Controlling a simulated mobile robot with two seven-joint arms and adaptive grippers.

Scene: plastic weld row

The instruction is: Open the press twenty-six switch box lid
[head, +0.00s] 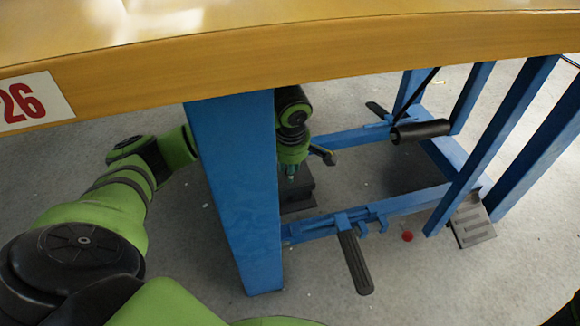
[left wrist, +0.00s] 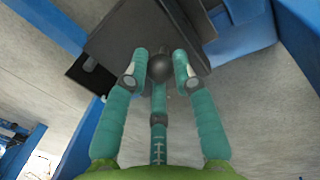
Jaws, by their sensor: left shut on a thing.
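The switch box (head: 298,196) is a small dark box low behind the blue table leg, below the bench marked 26. My left arm reaches behind the leg, and my left gripper (head: 291,172) points down at the box. In the left wrist view, the teal fingers of my left gripper (left wrist: 160,70) are shut on a dark round knob (left wrist: 158,66), one finger on each side. The knob stands in front of the dark lid (left wrist: 130,28). The leg hides part of the box, and I cannot tell how far the lid is raised. My right gripper is out of view.
The wooden bench (head: 300,62) overhangs the box, and the blue leg (head: 237,190) stands close beside my left arm. Grey floor is open in front.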

